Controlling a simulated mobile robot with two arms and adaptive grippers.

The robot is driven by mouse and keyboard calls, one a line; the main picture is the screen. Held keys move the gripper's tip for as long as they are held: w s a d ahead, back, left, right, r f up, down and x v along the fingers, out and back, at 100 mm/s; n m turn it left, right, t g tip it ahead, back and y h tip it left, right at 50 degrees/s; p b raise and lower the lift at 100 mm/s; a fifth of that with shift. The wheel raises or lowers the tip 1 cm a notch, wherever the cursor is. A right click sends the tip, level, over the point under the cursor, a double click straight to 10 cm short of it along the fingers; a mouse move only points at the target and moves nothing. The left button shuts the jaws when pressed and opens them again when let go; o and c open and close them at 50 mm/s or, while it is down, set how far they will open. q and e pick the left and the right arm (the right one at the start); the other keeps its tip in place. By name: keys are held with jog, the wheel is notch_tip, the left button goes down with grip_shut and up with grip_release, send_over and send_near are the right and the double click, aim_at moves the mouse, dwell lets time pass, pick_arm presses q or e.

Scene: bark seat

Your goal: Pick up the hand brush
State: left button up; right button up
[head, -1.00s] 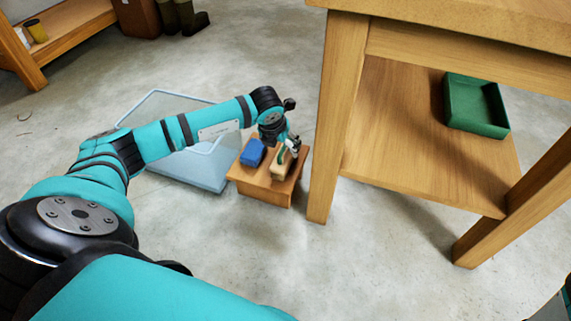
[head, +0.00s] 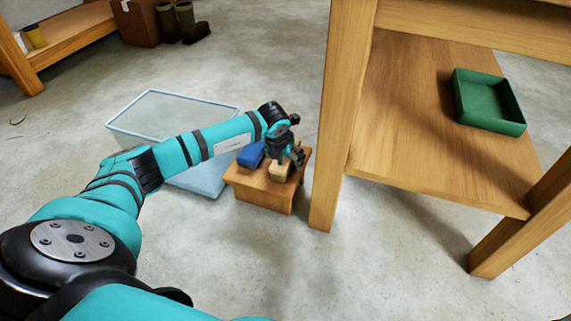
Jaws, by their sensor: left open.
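A small block-like thing with a light wooden body, which looks like the hand brush (head: 279,172), lies on a low wooden stool (head: 262,193). My left gripper (head: 289,163) is open right over it, with its fingers close to or around its upper part. I cannot tell whether the fingers touch it. The gripper hides part of the brush. My right gripper is not in view.
A blue block-like object (head: 251,154) lies beside the brush on the stool. A clear bin (head: 200,180) stands behind my left arm. A workbench leg (head: 340,130) rises close right of the stool. A green tray (head: 489,101) sits on the bench's lower shelf (head: 420,130).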

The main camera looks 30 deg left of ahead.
pick_arm(q)
jog(key=shift+r, duration=0.1)
jog(key=c, duration=1.4)
